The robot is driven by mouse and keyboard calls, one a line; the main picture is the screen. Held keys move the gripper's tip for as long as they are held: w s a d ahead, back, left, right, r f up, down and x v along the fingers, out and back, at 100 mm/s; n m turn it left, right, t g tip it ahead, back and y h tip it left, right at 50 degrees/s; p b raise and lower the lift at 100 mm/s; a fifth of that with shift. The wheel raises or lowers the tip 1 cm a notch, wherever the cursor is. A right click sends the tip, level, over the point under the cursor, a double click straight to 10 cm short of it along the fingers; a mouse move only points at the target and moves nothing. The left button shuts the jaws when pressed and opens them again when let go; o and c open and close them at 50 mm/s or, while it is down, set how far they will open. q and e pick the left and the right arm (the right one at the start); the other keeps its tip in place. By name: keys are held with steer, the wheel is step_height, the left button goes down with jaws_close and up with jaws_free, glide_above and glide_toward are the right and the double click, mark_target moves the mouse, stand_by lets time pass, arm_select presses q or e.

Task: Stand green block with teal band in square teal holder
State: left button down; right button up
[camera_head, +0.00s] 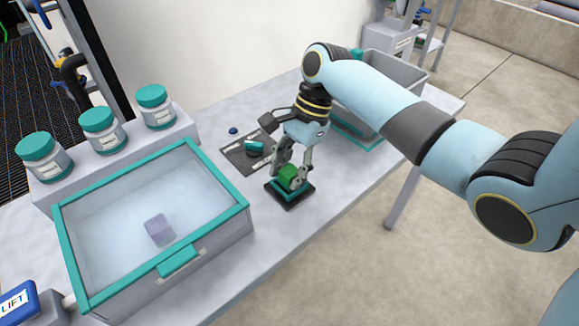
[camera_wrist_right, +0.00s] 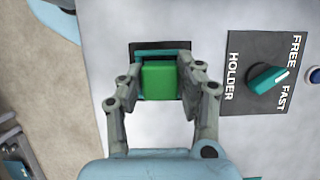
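The green block (camera_head: 290,176) is upright at the square teal holder (camera_head: 292,197), which has a dark base and sits on the bench in front of the dial panel. My right gripper (camera_head: 292,172) points down, with one finger on each side of the block. In the right wrist view the green block (camera_wrist_right: 160,81) lies between the fingertips, which appear to press on its sides. The holder's teal rim (camera_wrist_right: 163,54) shows along the block's far edge. The block's teal band is not clearly visible, and I cannot tell whether its bottom rests in the holder. My left gripper is out of view.
A panel with a teal dial (camera_head: 254,148) is behind the holder. A grey tote (camera_head: 405,72) stands at the back right. A blue LIFT part (camera_head: 22,302) is front left.

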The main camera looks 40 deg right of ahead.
steer(key=o, duration=0.4)
steer(key=shift+c, duration=0.2)
steer(key=shift+r, duration=0.3)
steer(key=p+v, duration=0.1)
steer(key=v, duration=1.1)
steer(key=shift+r, duration=0.35)
